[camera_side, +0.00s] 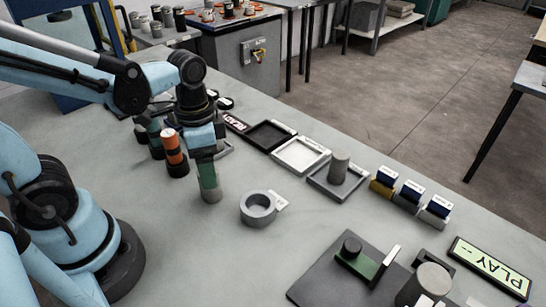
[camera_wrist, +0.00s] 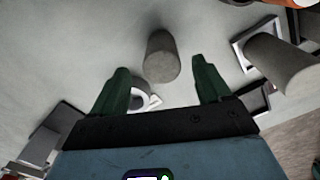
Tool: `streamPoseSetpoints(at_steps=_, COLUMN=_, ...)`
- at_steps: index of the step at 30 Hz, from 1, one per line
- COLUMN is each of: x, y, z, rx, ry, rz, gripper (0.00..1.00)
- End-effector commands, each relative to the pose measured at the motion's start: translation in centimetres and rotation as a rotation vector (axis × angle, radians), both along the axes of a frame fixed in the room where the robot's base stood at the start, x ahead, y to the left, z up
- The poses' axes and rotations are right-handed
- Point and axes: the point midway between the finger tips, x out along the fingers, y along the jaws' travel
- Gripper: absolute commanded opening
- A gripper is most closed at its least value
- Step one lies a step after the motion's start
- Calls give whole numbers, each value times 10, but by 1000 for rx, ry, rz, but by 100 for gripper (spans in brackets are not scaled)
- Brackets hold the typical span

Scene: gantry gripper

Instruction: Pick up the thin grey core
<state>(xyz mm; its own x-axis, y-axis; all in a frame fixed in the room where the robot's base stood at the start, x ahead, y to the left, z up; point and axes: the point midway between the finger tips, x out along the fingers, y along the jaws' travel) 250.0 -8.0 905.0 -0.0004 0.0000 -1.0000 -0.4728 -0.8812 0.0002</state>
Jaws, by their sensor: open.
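A grey core (camera_side: 211,192) stands upright on the table below my gripper (camera_side: 207,176) in the side view. The fingers partly hide it there. In the wrist view this core (camera_wrist: 162,58) shows between and beyond the two green fingers of my gripper (camera_wrist: 162,82), with gaps on both sides. The fingers are spread apart and hold nothing. I cannot tell for sure which one is the thinner.
A grey ring (camera_side: 258,208) with a label lies right of the core. An orange and black stack (camera_side: 174,150) stands close left. A black tray (camera_side: 270,135) and a white tray (camera_side: 300,155) lie behind. A dark mat (camera_side: 325,280) with parts is at front right.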

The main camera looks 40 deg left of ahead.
Motion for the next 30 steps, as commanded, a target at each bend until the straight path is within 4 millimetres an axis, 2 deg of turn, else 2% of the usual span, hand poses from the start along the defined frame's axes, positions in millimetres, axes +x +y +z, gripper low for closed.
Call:
streamPoseSetpoints(at_steps=8, x=0, y=1, z=-10, rx=0, ry=0, rz=1, gripper=77)
streamPoseSetpoints(at_steps=21, x=-1, y=3, z=-50, rx=-1, ry=-2, rz=0, gripper=77)
streamPoseSetpoints(at_steps=30, x=-1, y=3, z=-57, rx=-1, ry=-2, rz=0, gripper=77)
